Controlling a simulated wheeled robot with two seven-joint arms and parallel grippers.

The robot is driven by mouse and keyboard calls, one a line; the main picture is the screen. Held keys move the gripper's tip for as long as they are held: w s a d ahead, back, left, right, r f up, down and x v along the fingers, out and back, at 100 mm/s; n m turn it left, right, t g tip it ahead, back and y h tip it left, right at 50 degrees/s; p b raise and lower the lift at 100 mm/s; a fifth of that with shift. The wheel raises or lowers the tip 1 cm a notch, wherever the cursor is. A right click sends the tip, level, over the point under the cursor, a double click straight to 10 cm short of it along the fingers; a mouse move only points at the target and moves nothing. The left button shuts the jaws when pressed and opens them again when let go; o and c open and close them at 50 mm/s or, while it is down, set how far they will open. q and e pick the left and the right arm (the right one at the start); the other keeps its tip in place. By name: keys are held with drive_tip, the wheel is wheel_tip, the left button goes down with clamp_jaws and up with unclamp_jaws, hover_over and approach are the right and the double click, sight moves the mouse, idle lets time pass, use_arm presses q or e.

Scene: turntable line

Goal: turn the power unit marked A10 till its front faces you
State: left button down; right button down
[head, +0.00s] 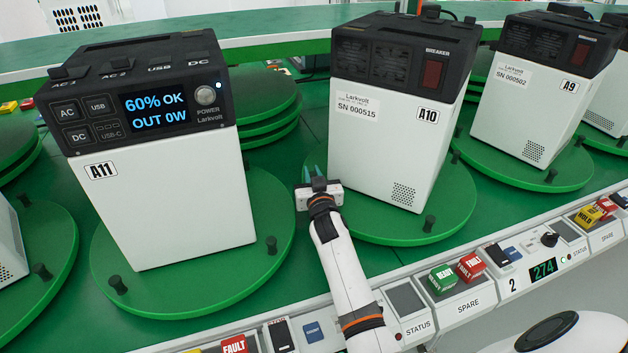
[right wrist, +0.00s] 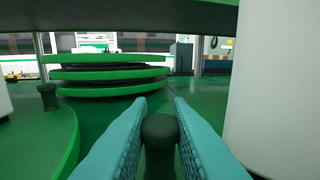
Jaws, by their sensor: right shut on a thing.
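The power unit marked A10 (head: 375,150) stands upright on a round green turntable (head: 455,215). The side toward me has a red breaker switch, a serial label SN 000515 and a vent grille; no display shows on it. My right gripper (head: 316,176) is at the left rim of this turntable. In the right wrist view its teal fingers are shut on a dark peg (right wrist: 160,140). The peg is mostly hidden by the gripper in the head view. Another peg (head: 429,223) stands at the front rim. My left gripper is not in view.
Unit A11 (head: 165,205) stands left on its own turntable (head: 250,285), its lit display toward me. Unit A9 (head: 530,120) stands right, its breaker side showing. A console rail (head: 455,300) with buttons runs along the front. Stacked green discs (right wrist: 105,75) lie behind.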

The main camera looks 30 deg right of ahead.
drive_tip(key=shift+r, duration=0.1)
drive_tip(key=c, duration=1.4)
unclamp_jaws()
drive_tip(key=shift+o, duration=0.2)
drive_tip(key=v, duration=1.2)
drive_tip(key=shift+c, duration=0.2)
